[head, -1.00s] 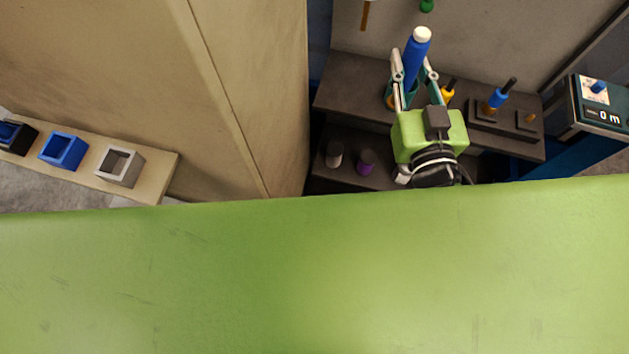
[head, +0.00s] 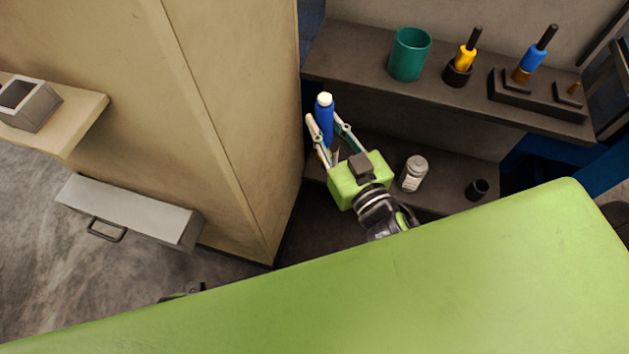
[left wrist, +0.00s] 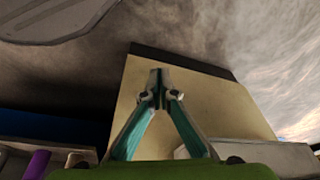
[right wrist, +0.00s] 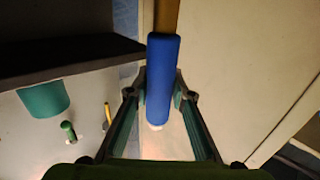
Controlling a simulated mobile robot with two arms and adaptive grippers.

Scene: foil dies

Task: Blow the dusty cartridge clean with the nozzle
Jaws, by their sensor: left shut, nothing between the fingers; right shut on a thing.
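My right gripper (head: 323,122) is shut on a blue cylinder (head: 325,108) with a white end, held near the beige cabinet edge and left of the dark shelves. In the right wrist view the blue cylinder (right wrist: 161,75) stands between the fingertips, its white end low. I cannot tell whether it is the cartridge or the nozzle, and no dust shows clearly on it. My left gripper (left wrist: 157,82) is shut and empty in the left wrist view, in front of a beige surface. Only a sliver of the left arm shows in the head view.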

